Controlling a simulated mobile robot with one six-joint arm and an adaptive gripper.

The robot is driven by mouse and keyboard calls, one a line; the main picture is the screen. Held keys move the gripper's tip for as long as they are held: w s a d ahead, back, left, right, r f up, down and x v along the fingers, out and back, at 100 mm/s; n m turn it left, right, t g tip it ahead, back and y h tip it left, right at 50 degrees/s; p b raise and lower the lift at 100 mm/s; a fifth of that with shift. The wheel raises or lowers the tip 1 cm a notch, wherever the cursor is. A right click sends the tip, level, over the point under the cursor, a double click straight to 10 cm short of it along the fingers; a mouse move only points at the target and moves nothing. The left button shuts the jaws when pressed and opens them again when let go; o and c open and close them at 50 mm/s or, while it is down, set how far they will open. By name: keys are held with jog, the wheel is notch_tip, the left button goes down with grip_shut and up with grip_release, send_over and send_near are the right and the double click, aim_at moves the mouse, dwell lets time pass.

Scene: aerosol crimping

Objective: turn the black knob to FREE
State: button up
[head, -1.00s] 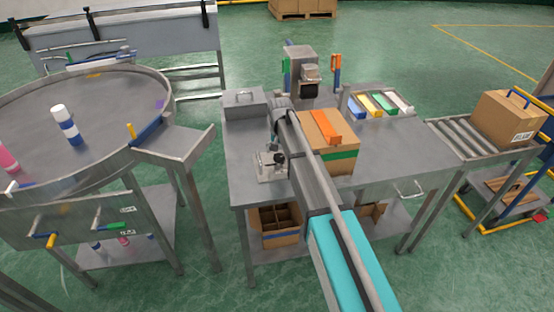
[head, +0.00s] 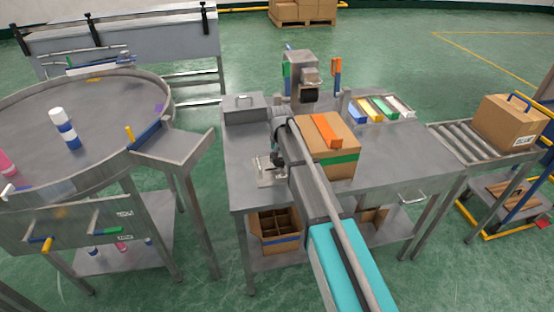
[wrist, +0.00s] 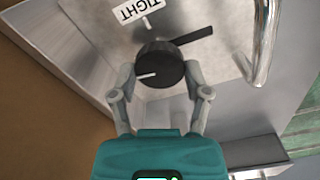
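The black knob (wrist: 160,65) is near the top middle of the wrist view, on a grey metal plate (wrist: 105,22). A white line on the knob points left and slightly down in this view. A dark bar sticks out from it to the upper right. An upside-down label reading TIGHT (wrist: 139,10) sits above it beside a white tick. No FREE label is visible. My gripper (wrist: 160,73) is open, one finger on each side of the knob. A small gap shows at the left finger; contact at the right is unclear.
A curved metal handle (wrist: 262,40) is at the wrist view's upper right. In the head view, a cardboard box (head: 340,165) stands on the steel table (head: 400,150) close beside my arm. A grey metal box (head: 245,108) is at the back left.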

jog(key=c, duration=0.4)
jog(key=shift+n, duration=0.8)
jog(key=o, duration=1.1)
jog(key=shift+s, duration=0.1)
